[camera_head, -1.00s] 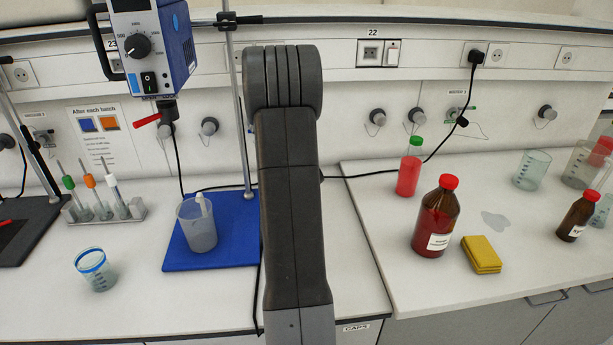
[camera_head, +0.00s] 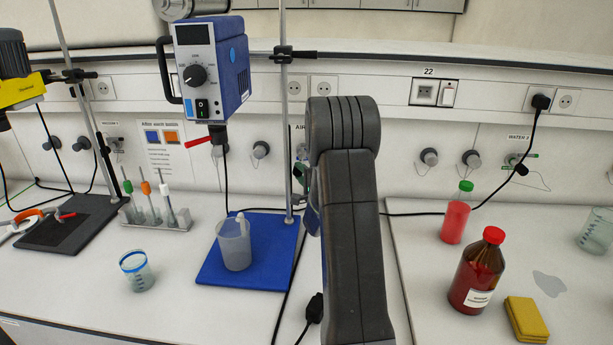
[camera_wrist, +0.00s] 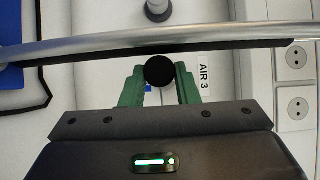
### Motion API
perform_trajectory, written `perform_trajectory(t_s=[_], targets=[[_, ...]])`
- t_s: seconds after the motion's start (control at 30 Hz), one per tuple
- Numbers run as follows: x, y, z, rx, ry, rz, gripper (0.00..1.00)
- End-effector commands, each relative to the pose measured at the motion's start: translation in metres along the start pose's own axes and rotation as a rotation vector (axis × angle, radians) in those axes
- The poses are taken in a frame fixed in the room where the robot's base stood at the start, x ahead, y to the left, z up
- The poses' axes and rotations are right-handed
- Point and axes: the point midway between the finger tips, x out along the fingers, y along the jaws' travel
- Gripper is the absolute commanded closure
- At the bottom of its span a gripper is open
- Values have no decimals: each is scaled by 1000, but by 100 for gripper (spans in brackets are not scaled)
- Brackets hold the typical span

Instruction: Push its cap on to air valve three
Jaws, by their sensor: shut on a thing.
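In the wrist view my gripper (camera_wrist: 159,78) has green fingers closed on a round black cap (camera_wrist: 158,70). The cap is seen face-on and fills the space between the fingertips. The "AIR 3" label (camera_wrist: 204,77) is on the wall just right of the fingers. The label's valve is hidden behind cap and fingers, so I cannot tell whether the cap touches it. In the head view my arm covers most of the gripper, and only a little green shows left of the arm. The "AIR" label (camera_head: 299,127) is partly covered there.
A metal stand rod (camera_wrist: 100,46) crosses the wrist view close to the fingers. Beyond it is a neighbouring valve (camera_wrist: 158,8). In the head view a beaker (camera_head: 234,245) stands on a blue stand base (camera_head: 270,276). A red-capped brown bottle (camera_head: 476,272) stands right of my arm.

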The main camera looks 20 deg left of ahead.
Motion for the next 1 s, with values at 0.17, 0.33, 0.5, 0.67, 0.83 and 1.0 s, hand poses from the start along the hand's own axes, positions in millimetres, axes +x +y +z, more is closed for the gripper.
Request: perform_trajectory(t_s=[0.17, 0.33, 0.5, 0.67, 0.83, 1.0], targets=[[11, -1, -9, 0, 2, 0, 100], [23, -1, -17, 0, 2, 0, 100], [28, 0, -20, -1, 2, 1, 100], [28, 1, -20, -1, 2, 1, 100], [28, 0, -20, -1, 2, 1, 100], [28, 0, -20, -1, 2, 1, 100]])
